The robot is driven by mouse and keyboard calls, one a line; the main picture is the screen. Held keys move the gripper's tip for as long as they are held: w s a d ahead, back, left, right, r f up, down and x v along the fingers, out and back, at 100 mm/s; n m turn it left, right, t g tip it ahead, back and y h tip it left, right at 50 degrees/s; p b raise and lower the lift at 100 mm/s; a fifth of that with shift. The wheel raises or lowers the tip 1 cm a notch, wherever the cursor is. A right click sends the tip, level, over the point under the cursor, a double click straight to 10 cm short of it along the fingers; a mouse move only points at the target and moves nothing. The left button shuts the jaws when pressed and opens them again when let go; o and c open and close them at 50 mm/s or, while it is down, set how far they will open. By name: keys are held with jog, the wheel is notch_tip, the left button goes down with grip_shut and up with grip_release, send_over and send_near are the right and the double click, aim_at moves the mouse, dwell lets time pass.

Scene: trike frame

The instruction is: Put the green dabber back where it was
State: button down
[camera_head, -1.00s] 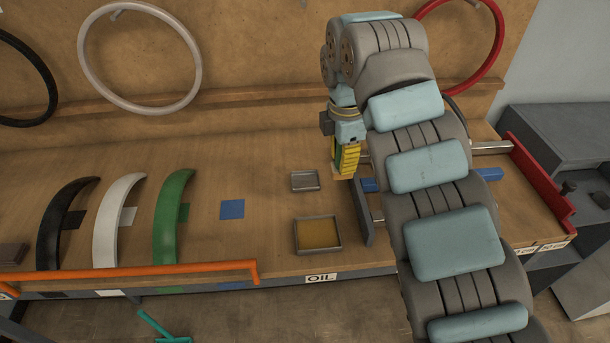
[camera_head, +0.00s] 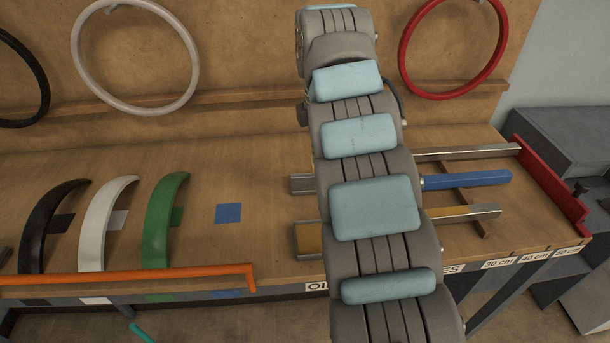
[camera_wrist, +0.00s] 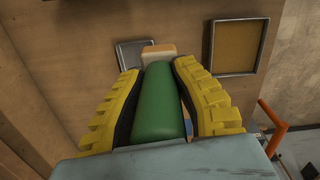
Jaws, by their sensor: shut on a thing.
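In the wrist view the green dabber (camera_wrist: 158,105) is between the yellow fingers of my gripper (camera_wrist: 158,68), which is shut on its handle. Its pale tan tip (camera_wrist: 159,50) points away from the palm. The tip overlaps the right edge of a small grey metal tray (camera_wrist: 129,55) in the picture; I cannot tell whether they touch. The small tray's left end (camera_head: 299,184) shows in the head view beside my arm. My gripper and the dabber are hidden behind my arm there.
A larger square tray with amber oil (camera_wrist: 239,46) lies right of the dabber in the wrist view. In the head view a blue bar (camera_head: 467,180) and two metal bars lie right of my arm. Black, white and green fenders (camera_head: 158,222) and an orange rail (camera_head: 125,275) are left.

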jog(key=shift+w+a+f, duration=0.4)
jog(key=shift+a+f, duration=0.05)
jog(key=shift+w+a+f, duration=0.2)
jog(key=shift+f, duration=0.2)
jog(key=shift+w+a+f, duration=0.2)
jog(key=shift+f, duration=0.15)
jog(key=shift+w+a+f+p, duration=0.65)
jog(key=shift+f+p, duration=0.15)
jog(key=shift+p, duration=0.4)
jog(key=shift+w+p, duration=0.1)
jog(key=shift+p, duration=0.6)
jog(key=shift+w+a+f+p, duration=0.15)
jog(key=shift+w+f+p, duration=0.2)
jog(key=shift+p, duration=0.4)
jog(key=shift+f, duration=0.35)
jog(key=shift+w+a+f+p, duration=0.15)
jog(key=shift+f+p, duration=0.1)
jog(key=shift+p, duration=0.95)
